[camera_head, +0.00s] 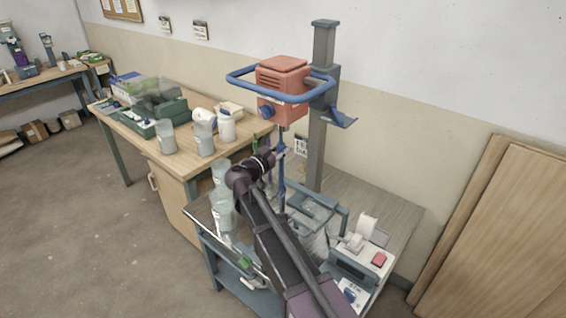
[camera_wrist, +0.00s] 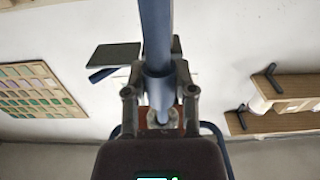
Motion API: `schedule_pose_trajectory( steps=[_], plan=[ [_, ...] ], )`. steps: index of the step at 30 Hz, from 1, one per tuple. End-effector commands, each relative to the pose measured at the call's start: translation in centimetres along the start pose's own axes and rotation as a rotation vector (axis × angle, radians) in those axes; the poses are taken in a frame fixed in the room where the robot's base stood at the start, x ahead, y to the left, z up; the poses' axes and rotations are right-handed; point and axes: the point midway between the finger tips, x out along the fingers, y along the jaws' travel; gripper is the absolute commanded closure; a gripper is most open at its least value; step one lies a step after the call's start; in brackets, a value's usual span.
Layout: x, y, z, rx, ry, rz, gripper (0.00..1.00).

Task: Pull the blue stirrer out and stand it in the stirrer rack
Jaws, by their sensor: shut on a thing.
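The blue stirrer (camera_head: 282,182) is a thin upright blue shaft in the head view, below the red mixer head. My gripper (camera_head: 279,152) is shut around its upper part. In the wrist view the thick blue shaft (camera_wrist: 156,35) runs between the fingers of my gripper (camera_wrist: 160,85). The stirrer's lower end is down among a blue-grey frame (camera_head: 322,205) and clear containers, partly hidden by my arm; I cannot tell whether it is inside a bucket. I cannot tell for sure which thing is the stirrer rack; it may be this frame.
The red mixer head (camera_head: 284,80), with a blue loop guard, hangs on a grey column (camera_head: 322,130) close above my gripper. Clear containers (camera_head: 222,212) stand left of my arm. A white scale-like device (camera_head: 367,255) is at right. The wooden bench (camera_head: 180,165) holds several vessels.

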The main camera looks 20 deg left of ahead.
Motion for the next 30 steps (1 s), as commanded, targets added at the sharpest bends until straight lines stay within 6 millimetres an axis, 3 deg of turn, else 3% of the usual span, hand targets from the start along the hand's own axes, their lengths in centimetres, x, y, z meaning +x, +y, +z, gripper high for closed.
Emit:
schedule_pose_trajectory(
  steps=[30],
  plan=[
    [-4.3, 0.1, 0.0, 0.0, 0.001, 0.0, 1.0]
  ],
)
